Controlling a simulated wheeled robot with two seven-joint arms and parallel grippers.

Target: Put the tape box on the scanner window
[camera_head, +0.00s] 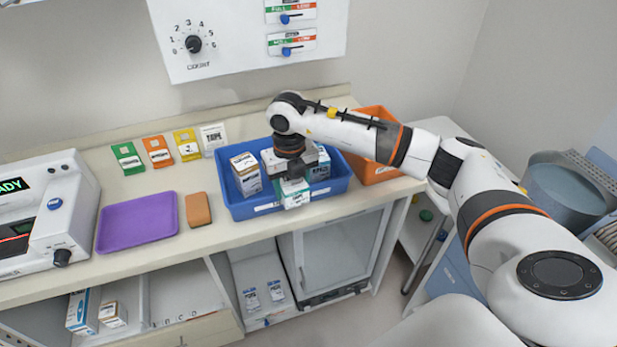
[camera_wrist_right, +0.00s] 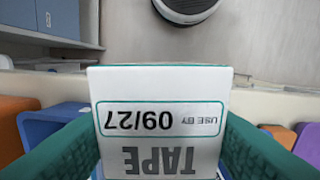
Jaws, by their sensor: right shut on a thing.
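The tape box (camera_head: 294,196) is white with green edges and shows at the front of the blue bin (camera_head: 240,211), below my right gripper (camera_head: 293,176). In the right wrist view the tape box (camera_wrist_right: 158,105) fills the space between the green finger pads, its TAPE and 09/27 print upside down. My right gripper is shut on it. Whether the box is clear of the bin floor cannot be told. The scanner (camera_head: 62,215) stands at the far left of the counter, with a lit READY display and a dark window (camera_head: 14,246) with a red line. My left gripper is not in view.
Other boxes, such as a white and brown box (camera_head: 246,175), stand in the blue bin. An orange bin (camera_head: 373,172) is to its right. A purple tray (camera_head: 137,222) and a brown block (camera_head: 198,209) lie between bin and scanner. Several colored cards line the back.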

